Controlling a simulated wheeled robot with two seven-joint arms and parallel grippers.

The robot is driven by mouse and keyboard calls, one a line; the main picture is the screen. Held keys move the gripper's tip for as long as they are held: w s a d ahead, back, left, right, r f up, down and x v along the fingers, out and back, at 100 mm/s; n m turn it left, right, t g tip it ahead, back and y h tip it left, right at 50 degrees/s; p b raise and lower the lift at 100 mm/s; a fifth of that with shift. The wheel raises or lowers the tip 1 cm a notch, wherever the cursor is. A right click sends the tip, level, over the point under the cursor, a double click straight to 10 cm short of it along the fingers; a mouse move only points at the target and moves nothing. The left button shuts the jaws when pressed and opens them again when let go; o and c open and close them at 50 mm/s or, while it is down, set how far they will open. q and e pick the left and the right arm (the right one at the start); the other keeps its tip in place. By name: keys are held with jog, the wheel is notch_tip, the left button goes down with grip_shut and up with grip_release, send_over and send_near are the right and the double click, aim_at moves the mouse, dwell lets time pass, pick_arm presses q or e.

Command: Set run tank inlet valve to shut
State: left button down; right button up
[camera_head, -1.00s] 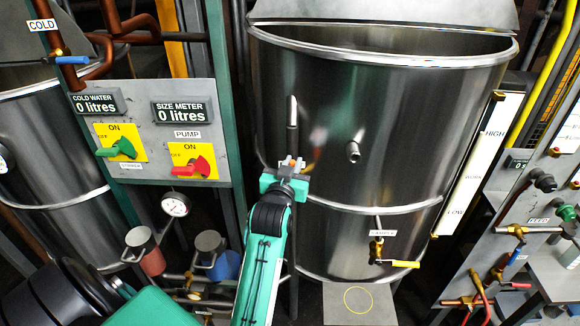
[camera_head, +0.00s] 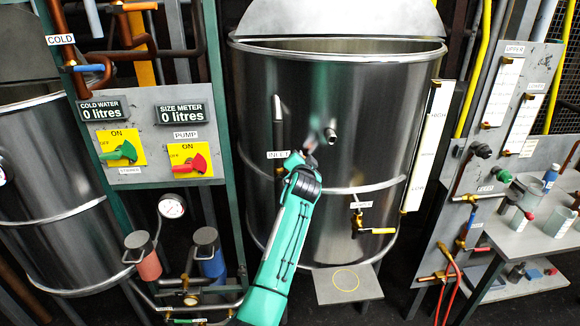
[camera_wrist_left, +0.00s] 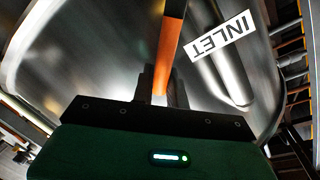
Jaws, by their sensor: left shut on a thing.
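The run tank (camera_head: 390,110) is the large steel vessel in the middle of the head view. My left gripper (camera_head: 307,150) is just right of that label, close to the tank wall. In the left wrist view, an orange inlet valve handle (camera_wrist_left: 169,45) runs into my left gripper (camera_wrist_left: 160,88), which is shut on it. The INLET label (camera_wrist_left: 218,37) shows beside it. The valve body is hidden behind the gripper in the head view. My right gripper is not in view.
A switch panel (camera_head: 150,100) with a green and a red knob stands left of the tank. A grey bench (camera_head: 525,235) with cups stands right.

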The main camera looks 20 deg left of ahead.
pick_arm(q)
notch_tip(320, 180, down, 7)
jog(key=w+d+m+g+y+b, duration=0.1)
jog(key=d+m, duration=0.1)
jog(key=m, duration=0.5)
jog(key=shift+w+d+m+g+y, duration=0.2)
jog(key=shift+w+m+g+y, duration=0.1)
jog(key=shift+y, duration=0.1)
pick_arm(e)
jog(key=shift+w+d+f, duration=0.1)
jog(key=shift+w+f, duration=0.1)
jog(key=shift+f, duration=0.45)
pick_arm(q)
jog(key=shift+f, duration=0.15)
jog(key=c, duration=1.4)
grip_release()
jog(key=shift+c, duration=0.2)
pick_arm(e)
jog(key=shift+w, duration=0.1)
